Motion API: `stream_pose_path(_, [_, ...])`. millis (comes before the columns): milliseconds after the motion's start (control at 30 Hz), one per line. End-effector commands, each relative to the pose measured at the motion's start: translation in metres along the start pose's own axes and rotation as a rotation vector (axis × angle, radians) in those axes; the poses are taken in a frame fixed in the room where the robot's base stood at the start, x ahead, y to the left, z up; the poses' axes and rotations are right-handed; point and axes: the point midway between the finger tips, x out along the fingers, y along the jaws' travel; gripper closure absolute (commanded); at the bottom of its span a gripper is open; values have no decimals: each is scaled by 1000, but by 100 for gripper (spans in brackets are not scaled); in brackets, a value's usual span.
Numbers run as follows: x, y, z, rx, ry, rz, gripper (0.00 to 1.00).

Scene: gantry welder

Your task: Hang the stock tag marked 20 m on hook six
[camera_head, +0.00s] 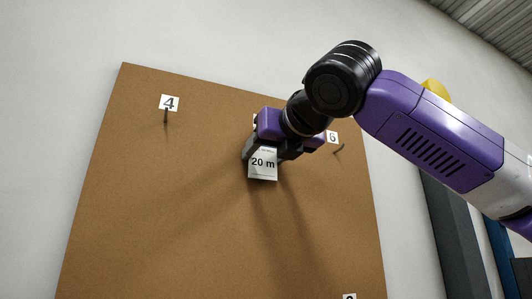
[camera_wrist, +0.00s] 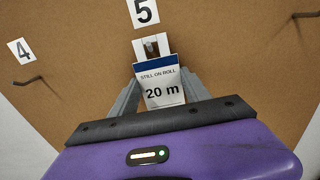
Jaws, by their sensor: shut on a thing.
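The white stock tag (camera_head: 262,168) marked 20 m hangs upright from my gripper (camera_head: 262,150) in front of the brown board. In the wrist view the tag (camera_wrist: 162,90) faces me, with a blue band and "STILL ON ROLL" above "20 m". My gripper (camera_wrist: 157,82) is shut on it. The tag is just below the label 5 (camera_wrist: 143,12). Hook six (camera_head: 339,149) is a dark bare peg under the label 6 (camera_head: 333,137), right of my gripper in the head view. A peg also shows at the upper right of the wrist view (camera_wrist: 305,15). My gripper hides hook five in the head view.
The brown board (camera_head: 150,220) fills the middle of the head view. Bare hook four (camera_head: 166,116) sits under its label 4 (camera_head: 169,103) at the upper left. Another label (camera_head: 349,296) is cut off at the bottom. Dark and blue upright panels (camera_head: 450,230) stand right of the board.

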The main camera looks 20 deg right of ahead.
Motion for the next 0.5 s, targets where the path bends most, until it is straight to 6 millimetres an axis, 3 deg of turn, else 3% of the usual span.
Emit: stream_pose_path(500, [0, 0, 7, 0, 0, 0, 93])
